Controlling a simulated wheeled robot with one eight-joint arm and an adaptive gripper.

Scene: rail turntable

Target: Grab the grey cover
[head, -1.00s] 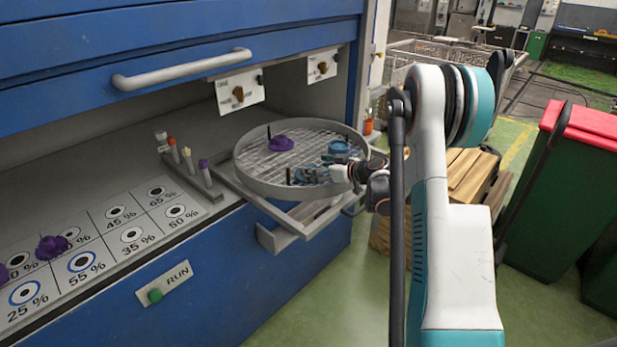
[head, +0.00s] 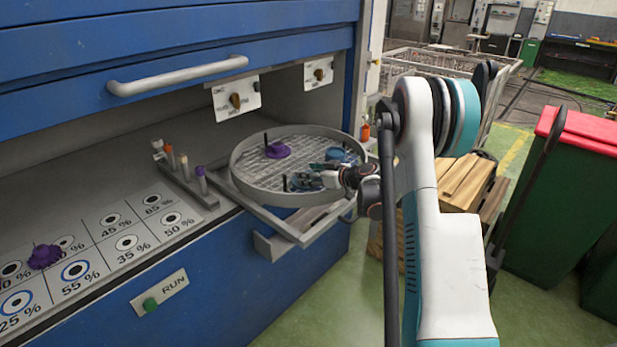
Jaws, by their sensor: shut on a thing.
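My gripper (head: 324,175) reaches from the right over the rim of a round grey mesh tray (head: 246,187). Its fingers are small and partly merged with what lies there. They are shut on a small blue-grey piece (head: 304,182) low in the tray. I cannot tell for sure whether this piece is the grey cover, and no other separate grey cover stands out. A round blue part (head: 340,155) lies just behind the fingers. A purple part (head: 277,151) lies farther back to the left. Thin black posts (head: 266,138) stand in the tray.
The tray sits on a grey frame (head: 275,243) jutting from the blue cabinet (head: 215,275). A rack (head: 185,180) with several capped tubes stands left of it. A purple piece (head: 44,257) lies on the percentage board (head: 100,240). A green bin (head: 565,200) stands right.

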